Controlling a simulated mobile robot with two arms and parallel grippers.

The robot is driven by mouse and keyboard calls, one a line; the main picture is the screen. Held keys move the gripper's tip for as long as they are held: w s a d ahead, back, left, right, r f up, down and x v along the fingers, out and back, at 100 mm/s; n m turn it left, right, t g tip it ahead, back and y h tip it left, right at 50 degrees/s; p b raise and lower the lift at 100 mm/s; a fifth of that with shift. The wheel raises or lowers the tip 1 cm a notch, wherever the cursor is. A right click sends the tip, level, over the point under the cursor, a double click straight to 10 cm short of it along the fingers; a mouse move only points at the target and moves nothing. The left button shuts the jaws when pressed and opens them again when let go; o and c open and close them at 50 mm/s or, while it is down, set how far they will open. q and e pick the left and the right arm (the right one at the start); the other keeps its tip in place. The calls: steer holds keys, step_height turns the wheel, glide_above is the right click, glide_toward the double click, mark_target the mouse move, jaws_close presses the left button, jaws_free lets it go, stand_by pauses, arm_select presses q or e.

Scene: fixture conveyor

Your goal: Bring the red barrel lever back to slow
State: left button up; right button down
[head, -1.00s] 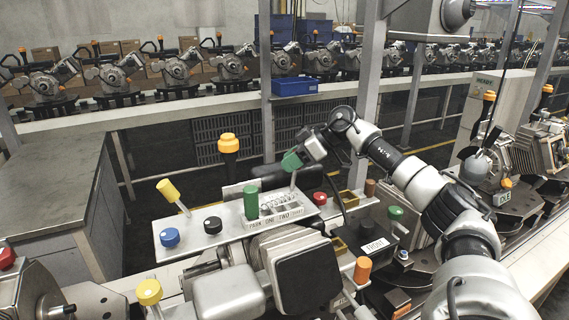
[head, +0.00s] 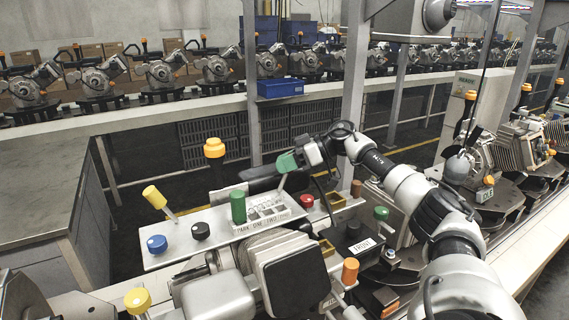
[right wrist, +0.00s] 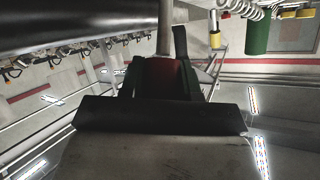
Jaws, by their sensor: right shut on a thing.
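My right gripper (head: 286,162), with green fingertips, is shut on the red barrel lever above the lever panel (head: 186,257). In the head view the fingers hide the red grip, and only the pale lever shaft (head: 283,181) shows below them, running down to the slotted gate (head: 266,209). The right wrist view shows the red grip (right wrist: 186,76) between the dark green fingers, with the shaft (right wrist: 165,30) beyond. My left gripper is not in view.
A green barrel (head: 238,206) stands left of the gate. A yellow lever (head: 156,199), blue knob (head: 157,244), black knob (head: 200,230) and red knob (head: 307,200) share the panel. An orange-topped post (head: 214,150) rises behind. A machine with a black cover (head: 296,281) stands in front.

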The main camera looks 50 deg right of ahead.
steer(key=c, duration=0.8)
jaws_free()
steer(key=shift+d, duration=0.15)
steer(key=shift+s+d, duration=0.15)
steer(key=shift+s, duration=0.05)
steer(key=b+v, duration=0.2)
steer(key=v, duration=0.8)
steer(key=shift+d+b, duration=0.15)
steer(key=shift+b, duration=0.15)
steer(key=shift+s, duration=0.1)
